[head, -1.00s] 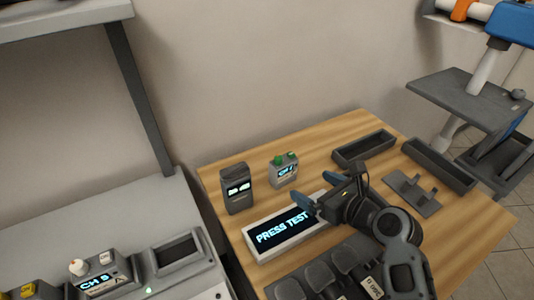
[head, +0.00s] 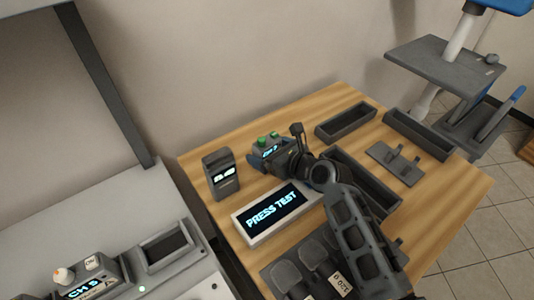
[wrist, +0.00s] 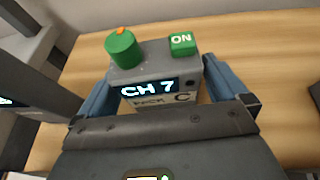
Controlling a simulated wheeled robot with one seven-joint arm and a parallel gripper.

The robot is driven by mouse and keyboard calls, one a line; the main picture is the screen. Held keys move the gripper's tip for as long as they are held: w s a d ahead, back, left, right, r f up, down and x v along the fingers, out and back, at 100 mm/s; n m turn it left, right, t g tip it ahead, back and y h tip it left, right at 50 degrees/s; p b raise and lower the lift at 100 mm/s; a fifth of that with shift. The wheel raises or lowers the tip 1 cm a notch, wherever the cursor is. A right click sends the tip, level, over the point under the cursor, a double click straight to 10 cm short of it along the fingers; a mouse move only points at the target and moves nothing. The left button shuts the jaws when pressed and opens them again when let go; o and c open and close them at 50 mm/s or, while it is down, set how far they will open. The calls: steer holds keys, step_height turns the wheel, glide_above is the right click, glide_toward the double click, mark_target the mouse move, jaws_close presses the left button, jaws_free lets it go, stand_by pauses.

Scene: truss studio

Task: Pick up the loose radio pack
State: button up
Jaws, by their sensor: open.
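The loose radio pack (head: 268,149) is a grey box with a green knob and a green button on top. It stands upright on the wooden table. In the wrist view the pack (wrist: 151,73) shows "CH 7" on its display, a letter C below it and "ON" on the button. My gripper (wrist: 162,88) is open, with one blue finger at the left side of the pack and one at the right. Whether the fingers touch it I cannot tell. In the head view my gripper partly hides the pack.
A dark handset (head: 221,174) stands left of the pack. A lit "PRESS TEST" panel (head: 273,214) lies in front. Empty dark trays (head: 346,122) sit to the right. Another pack (head: 83,282) and an empty bay (head: 167,249) are on the grey bench at left.

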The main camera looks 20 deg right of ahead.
steer(key=shift+x, duration=1.3)
steer(key=c, duration=1)
steer(key=shift+r, duration=0.15)
